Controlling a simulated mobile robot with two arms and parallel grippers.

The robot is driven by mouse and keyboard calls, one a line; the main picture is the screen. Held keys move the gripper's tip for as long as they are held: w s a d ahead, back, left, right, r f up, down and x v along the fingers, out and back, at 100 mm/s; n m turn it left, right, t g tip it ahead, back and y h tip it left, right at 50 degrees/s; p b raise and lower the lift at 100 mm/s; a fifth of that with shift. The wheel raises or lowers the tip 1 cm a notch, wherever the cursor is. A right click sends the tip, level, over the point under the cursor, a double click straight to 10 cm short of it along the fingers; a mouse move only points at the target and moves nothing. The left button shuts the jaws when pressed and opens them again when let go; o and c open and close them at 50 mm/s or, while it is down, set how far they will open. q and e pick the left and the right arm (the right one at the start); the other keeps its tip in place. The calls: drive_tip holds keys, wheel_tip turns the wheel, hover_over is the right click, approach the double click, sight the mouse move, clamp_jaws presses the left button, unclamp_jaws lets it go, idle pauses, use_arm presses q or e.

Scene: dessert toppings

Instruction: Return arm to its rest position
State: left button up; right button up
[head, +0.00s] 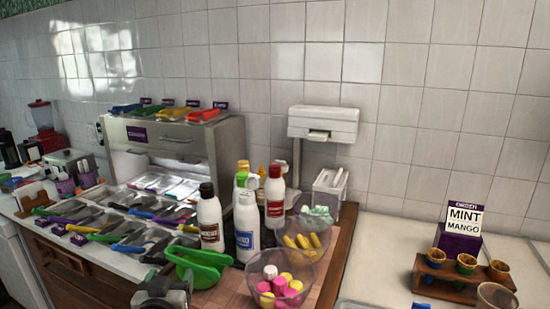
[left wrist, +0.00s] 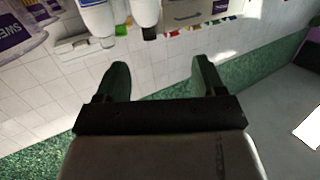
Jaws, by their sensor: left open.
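My left gripper (head: 198,267) is at the lower middle of the head view. Its bright green fingers are in front of the bottles, and its dark body is at the bottom edge. In the left wrist view, the two fingers of my left gripper (left wrist: 158,63) are apart. Nothing is between them; wall tiles show in the gap. The right gripper is not in view.
A brown-labelled bottle (head: 211,222), blue-labelled bottle (head: 246,232) and red-capped bottle (head: 274,195) stand just beyond the gripper. A clear bowl (head: 304,297) of pink and yellow pieces is to its right. A cone rack (head: 447,285) stands farther right.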

use_arm(q)
drive_tip(key=s+f+g, duration=0.6)
drive_tip(key=s+f, duration=0.6)
drive_tip(key=s+d+f+m+g+h, duration=0.1)
drive_tip(key=s+f+m+g, duration=0.2)
drive_tip(key=s, duration=0.7)
drive_tip(key=s+f+g+h, duration=0.1)
drive_tip(key=s+f+g, duration=0.25)
drive_tip(key=s, duration=0.55)
wheel_tip(320, 180, down, 28)
drive_tip(key=f+g+b, duration=0.1)
drive_tip(key=g+b, duration=0.1)
drive_tip(key=b, duration=0.2)
drive_tip(key=s+a+f+g+b, duration=0.1)
drive_tip(key=s+a+f+b, duration=0.1)
drive_tip(key=s+f, duration=1.5)
wheel_tip(320, 180, down, 3)
drive_tip(key=shift+a+r+b, duration=0.2)
drive_tip(key=shift+a+b, duration=0.1)
drive_tip(key=shift+b, duration=0.15)
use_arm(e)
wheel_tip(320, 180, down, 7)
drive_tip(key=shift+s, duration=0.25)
